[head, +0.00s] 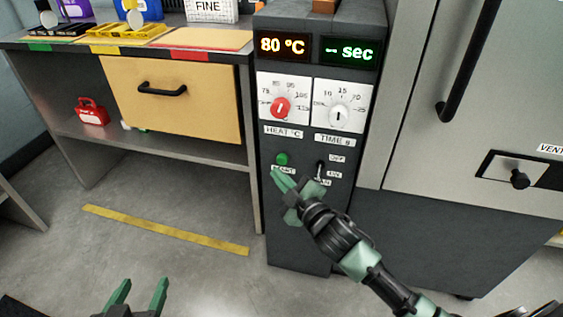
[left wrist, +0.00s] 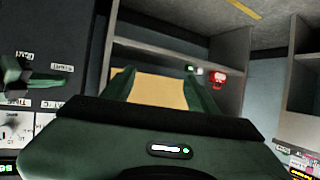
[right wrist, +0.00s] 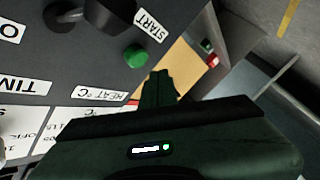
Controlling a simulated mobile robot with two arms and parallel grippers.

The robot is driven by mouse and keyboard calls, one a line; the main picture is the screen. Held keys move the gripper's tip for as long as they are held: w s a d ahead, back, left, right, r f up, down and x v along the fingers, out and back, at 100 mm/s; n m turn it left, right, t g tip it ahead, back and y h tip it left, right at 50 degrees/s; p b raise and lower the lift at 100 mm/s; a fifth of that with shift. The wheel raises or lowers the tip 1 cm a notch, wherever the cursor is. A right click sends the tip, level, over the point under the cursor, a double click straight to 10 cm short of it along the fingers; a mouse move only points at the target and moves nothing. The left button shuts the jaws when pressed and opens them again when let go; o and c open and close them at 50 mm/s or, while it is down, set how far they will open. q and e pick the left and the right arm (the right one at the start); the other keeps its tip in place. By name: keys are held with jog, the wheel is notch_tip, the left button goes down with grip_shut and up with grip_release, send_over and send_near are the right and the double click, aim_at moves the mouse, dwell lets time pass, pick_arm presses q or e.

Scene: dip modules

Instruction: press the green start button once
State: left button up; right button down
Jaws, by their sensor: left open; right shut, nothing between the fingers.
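The green start button (head: 282,158) is on the dark control panel (head: 300,230), above a START label and below the HEAT dial. It also shows in the right wrist view (right wrist: 134,58), uncovered. My right gripper (head: 277,175) is shut and empty, its fingertips just below the button in the head view. In the right wrist view the shut fingers (right wrist: 160,85) point past the button's side; I cannot tell whether they touch the panel. My left gripper (head: 138,290) is open and empty, low at the left, away from the panel.
A toggle switch (head: 320,168) sits right of the button. A red HEAT dial (head: 280,107) and a white TIME dial (head: 339,117) are above. The displays read 80 °C and "-- sec". A bench with a wooden drawer (head: 175,100) stands left; a large cabinet (head: 500,100) stands right.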

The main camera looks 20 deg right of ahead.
aim_at(276, 161)
pick_arm(q)
jog(key=shift+s+a+f+g, duration=0.15)
jog(key=shift+s+f+g, duration=0.15)
jog(key=shift+f, duration=0.1)
pick_arm(e)
jog(key=shift+w+d, duration=0.35)
jog(key=shift+w, duration=0.2)
jog(key=shift+r, duration=0.1)
dwell(1.3)
pick_arm(q)
jog(key=shift+s+a+f+g+y+p, duration=0.15)
jog(key=shift+s+a+f+g+y, duration=0.1)
jog(key=shift+s+f+g, duration=0.2)
jog(key=shift+s+a+f+g+y+p, duration=0.2)
jog(key=shift+s+f+g, duration=0.1)
jog(key=shift+f, duration=0.2)
pick_arm(e)
jog(key=shift+w+d, duration=0.25)
jog(key=shift+w, duration=0.1)
